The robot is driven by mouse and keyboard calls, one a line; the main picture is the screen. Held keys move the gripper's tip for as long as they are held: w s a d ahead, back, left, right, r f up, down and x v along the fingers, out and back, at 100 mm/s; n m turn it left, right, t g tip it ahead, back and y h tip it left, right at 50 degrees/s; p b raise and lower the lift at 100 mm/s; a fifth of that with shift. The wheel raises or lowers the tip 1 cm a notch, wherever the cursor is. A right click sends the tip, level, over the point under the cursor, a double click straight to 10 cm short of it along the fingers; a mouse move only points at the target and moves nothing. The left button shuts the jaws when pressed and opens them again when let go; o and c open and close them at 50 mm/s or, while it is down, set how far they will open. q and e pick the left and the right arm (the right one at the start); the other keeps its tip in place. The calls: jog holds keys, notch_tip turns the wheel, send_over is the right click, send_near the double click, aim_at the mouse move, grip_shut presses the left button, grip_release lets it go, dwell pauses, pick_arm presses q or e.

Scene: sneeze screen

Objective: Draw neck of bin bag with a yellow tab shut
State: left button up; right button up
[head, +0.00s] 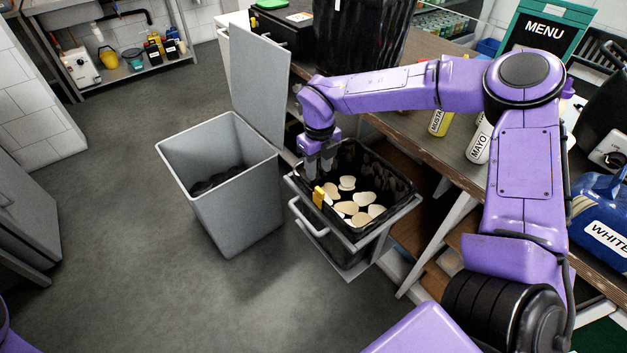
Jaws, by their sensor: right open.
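A black bin bag (404,187) lines a bin in a pull-out frame (374,232) under the counter. Its mouth is wide open, and several pale, flat, rounded pieces (366,198) show inside. A yellow tab (318,196) sits at the left rim of the bag. My right gripper (319,174) is open and points down at the bag's back-left rim, just above and behind the yellow tab in the picture. I cannot tell whether its fingers touch the bag. My left gripper is out of view.
A grey open bin (225,190) with dark contents stands left of the pull-out. An upright grey panel (259,85) rises behind it. Mustard (440,118) and mayo (480,142) bottles stand on the counter beneath my right arm. The floor at front left is clear.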

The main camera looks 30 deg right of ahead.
aim_at(320, 189)
jog(key=f, duration=0.1)
jog(key=s+f, duration=0.1)
jog(key=f, duration=0.1)
jog(key=shift+s+d+f+p, duration=0.1)
jog(key=shift+s+f+p, duration=0.1)
jog(key=shift+p, duration=0.15)
jog(key=f, duration=0.2)
jog(key=w+f, duration=0.1)
jog(key=f, duration=0.1)
jog(key=shift+w+f+p, duration=0.1)
jog(key=shift+f+p, duration=0.2)
jog(key=shift+f, duration=0.1)
jog(key=shift+s+r, duration=0.15)
jog(key=shift+s, duration=0.1)
jog(key=shift+w, duration=0.1)
grip_shut()
